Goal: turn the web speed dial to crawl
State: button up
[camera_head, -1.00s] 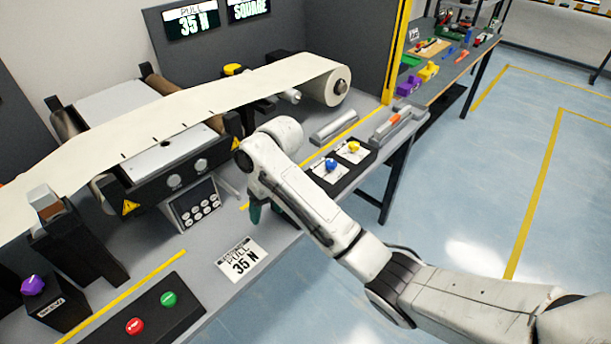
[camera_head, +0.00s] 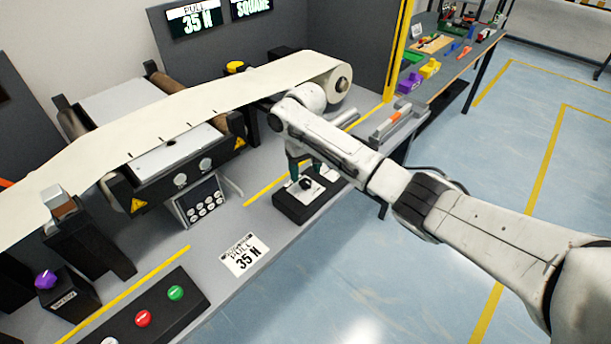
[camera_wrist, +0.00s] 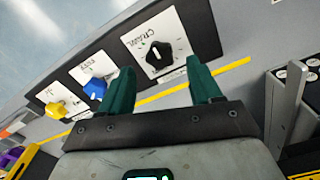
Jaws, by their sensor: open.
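A black dial (camera_wrist: 158,56) sits on a white plate with a printed scale in the wrist view; the word CRAWL is legible at the plate's upper left edge. Its exact setting is hard to read. The dial also shows in the head view (camera_head: 306,184), on a dark panel at the table's front edge. My gripper (camera_wrist: 160,65) is open and empty, its green fingers pointing toward the dial plate, one on each side of the dial as pictured. I cannot tell the remaining gap. In the head view, my arm partly hides the fingers and panel.
A blue knob (camera_wrist: 95,88) and a yellow knob (camera_wrist: 57,109) stand on plates along the same panel. The button box (camera_head: 150,312) lies front left, with a pull card (camera_head: 246,256) nearby. The paper web (camera_head: 190,108) runs behind.

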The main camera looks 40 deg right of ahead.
aim_at(305, 181)
jog(key=shift+f, duration=1.75)
jog(key=shift+c, duration=0.5)
jog(key=c, duration=0.9)
jog(key=shift+c, duration=0.2)
jog(key=n+p, duration=0.1)
jog(key=n, duration=0.2)
jog(key=shift+a, duration=0.1)
jog(key=n+p, duration=0.1)
jog(key=n, duration=0.4)
jog(key=shift+n, duration=0.4)
